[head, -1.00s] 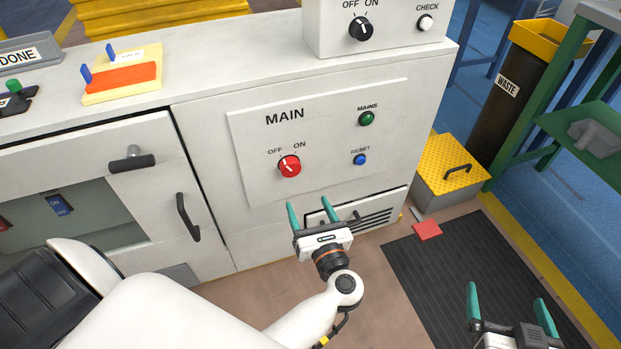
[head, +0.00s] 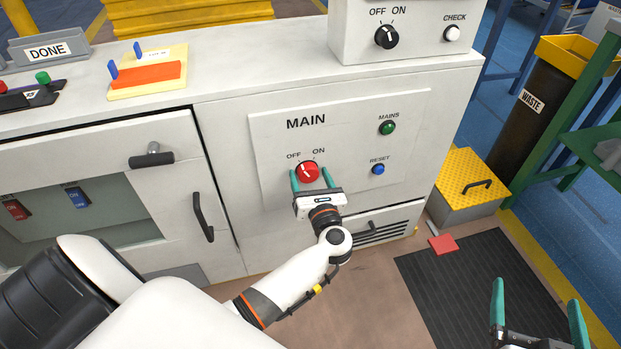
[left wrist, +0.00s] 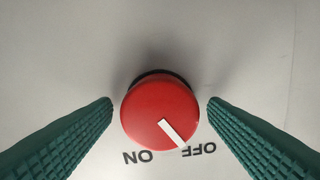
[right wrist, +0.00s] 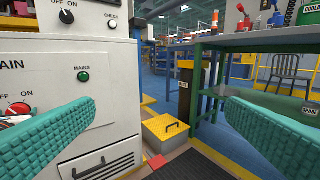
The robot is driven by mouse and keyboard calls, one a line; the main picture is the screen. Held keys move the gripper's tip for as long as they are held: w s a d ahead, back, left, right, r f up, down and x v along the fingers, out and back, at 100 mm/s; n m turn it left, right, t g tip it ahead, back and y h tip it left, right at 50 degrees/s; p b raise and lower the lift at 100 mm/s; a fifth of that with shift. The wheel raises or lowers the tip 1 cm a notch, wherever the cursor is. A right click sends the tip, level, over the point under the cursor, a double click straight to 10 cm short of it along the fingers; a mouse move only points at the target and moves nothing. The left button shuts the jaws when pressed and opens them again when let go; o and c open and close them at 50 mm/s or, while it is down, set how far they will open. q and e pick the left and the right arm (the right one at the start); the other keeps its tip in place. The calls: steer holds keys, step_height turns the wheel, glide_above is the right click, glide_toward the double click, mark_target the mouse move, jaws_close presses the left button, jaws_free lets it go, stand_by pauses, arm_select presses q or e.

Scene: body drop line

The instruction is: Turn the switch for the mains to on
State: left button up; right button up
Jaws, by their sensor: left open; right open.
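The red MAIN rotary switch (head: 306,172) sits on the white panel of the cabinet, below the OFF and ON labels. In the left wrist view the red knob (left wrist: 160,112) is centred and its white mark points to OFF. My left gripper (head: 310,180) is open, with its teal fingers on either side of the knob. In the left wrist view gaps show between the knob and both fingers (left wrist: 160,115). My right gripper (head: 538,305) is open and empty at the lower right, away from the cabinet. The green MAINS lamp (head: 387,128) and blue RESET button (head: 378,169) are to the knob's right.
A smaller black OFF/ON switch (head: 386,37) and a white CHECK button (head: 452,33) are on the box above. A cabinet door handle (head: 203,217) juts out left of my left gripper. A yellow-topped step box (head: 473,183) stands right of the cabinet.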

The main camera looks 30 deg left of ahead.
arm_select(q)
steer(key=c, duration=1)
steer(key=shift+r+m+p, duration=0.15)
steer(key=shift+m+p, duration=1.55)
steer(key=shift+m, duration=0.1)
steer(key=m+p, duration=0.2)
steer(key=m, duration=0.1)
steer(key=shift+p, duration=0.3)
steer(key=shift+m+p, duration=0.6)
steer(key=shift+m, duration=0.5)
arm_select(e)
steer(key=s+d+f+g+h, duration=0.2)
steer(key=s+d+f+g, duration=0.1)
steer(key=s+f+g, duration=0.3)
steer(key=s+d+f+g+h, duration=0.25)
steer(key=s+f+g, duration=0.25)
steer(key=s+g, duration=0.35)
arm_select(q)
steer(key=shift+m, duration=0.4)
steer(key=m+p, duration=0.2)
steer(key=shift+f+m, duration=0.2)
steer(key=shift+m, duration=0.1)
arm_select(e)
steer(key=x, duration=0.7)
steer(key=shift+m+y, duration=0.35)
steer(key=shift+m, duration=0.05)
steer(key=shift+s+t, duration=0.1)
steer(key=shift+t, duration=0.15)
